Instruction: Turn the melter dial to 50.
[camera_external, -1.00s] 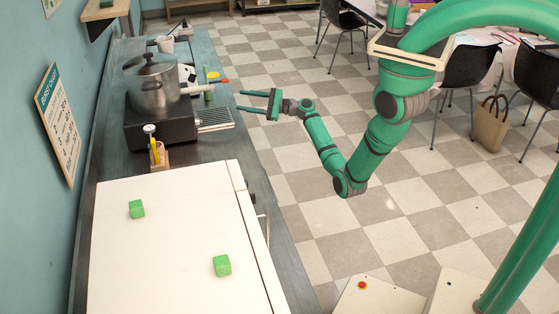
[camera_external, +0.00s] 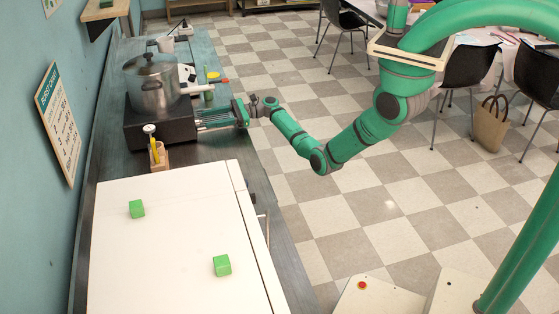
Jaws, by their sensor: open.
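The melter is a dark box (camera_external: 160,130) on the counter with a steel lidded pot (camera_external: 153,85) on top. Its dial is not visible; the front faces right, towards my gripper, and is seen too obliquely to read any setting. My gripper (camera_external: 202,121) is open at the melter's right side, its fingers pointing left at the front face. I cannot tell whether the fingertips touch it or stand around the dial.
A wooden holder (camera_external: 159,160) with a thermometer-like tool stands in front of the melter. A white surface (camera_external: 180,285) with two green cubes (camera_external: 137,209) (camera_external: 222,265) fills the near counter. A red-handled tool and yellow item (camera_external: 213,76) lie behind.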

